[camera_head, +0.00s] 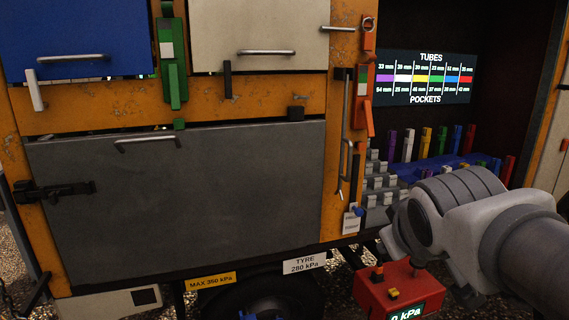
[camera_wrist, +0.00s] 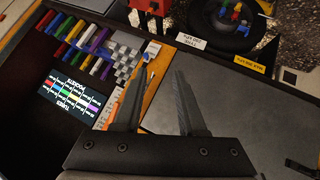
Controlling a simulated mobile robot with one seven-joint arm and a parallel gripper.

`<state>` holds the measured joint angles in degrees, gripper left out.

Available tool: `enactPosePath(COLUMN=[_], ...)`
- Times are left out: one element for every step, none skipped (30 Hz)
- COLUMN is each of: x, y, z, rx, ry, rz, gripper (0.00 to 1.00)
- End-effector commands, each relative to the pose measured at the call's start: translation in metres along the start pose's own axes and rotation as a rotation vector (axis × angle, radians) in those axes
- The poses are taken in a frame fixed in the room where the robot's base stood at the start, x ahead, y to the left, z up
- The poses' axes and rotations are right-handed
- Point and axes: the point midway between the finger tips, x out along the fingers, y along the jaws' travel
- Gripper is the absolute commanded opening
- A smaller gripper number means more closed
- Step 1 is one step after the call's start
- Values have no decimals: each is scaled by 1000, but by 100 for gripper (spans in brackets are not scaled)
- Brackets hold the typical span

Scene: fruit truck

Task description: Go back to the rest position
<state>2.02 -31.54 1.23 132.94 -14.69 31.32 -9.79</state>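My gripper (camera_wrist: 160,76) shows in the wrist view with its two dark fingers apart and nothing between them. It points toward the truck side, which appears upside down in that view. In the head view my pale arm reaches in from the right, in front of the tube compartment and above the red pressure box (camera_head: 398,291). The fingers are hidden behind my wrist there.
The truck has a large grey door (camera_head: 180,200), a blue door (camera_head: 75,40) and a cream door (camera_head: 258,35). Coloured tubes (camera_head: 425,142) stand in the open compartment under a TUBES/POCKETS screen (camera_head: 424,78). A tyre (camera_head: 262,300) is below.

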Motion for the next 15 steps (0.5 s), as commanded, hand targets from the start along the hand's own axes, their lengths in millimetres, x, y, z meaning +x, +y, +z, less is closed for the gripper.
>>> enactPosePath(x=[-9, -13, -19, -24, -29, -36, -41, -50, -58, -62, -66, -72, -76, -80, -87], y=[-15, -25, -37, -47, -57, -70, -80, -79, -71, -68, -66, -62, -60, -57, -53], z=[28, 44, 63, 77, 91, 108, 121, 116, 104, 99, 95, 90, 85, 80, 74], rx=[81, 128, 188, 230, 271, 323, 359, 372, 366, 364, 363, 362, 362, 361, 361], ry=[-60, -99, -149, -186, -223, -272, -308, -322, -316, -316, -316, -316, -316, -315, -315], rz=[-43, -69, -105, -131, -157, -191, -218, -225, -220, -219, -219, -218, -218, -218, -217], gripper=[40, 40, 40, 40, 40, 40, 40, 40, 40, 40, 40, 40, 40, 40, 40])
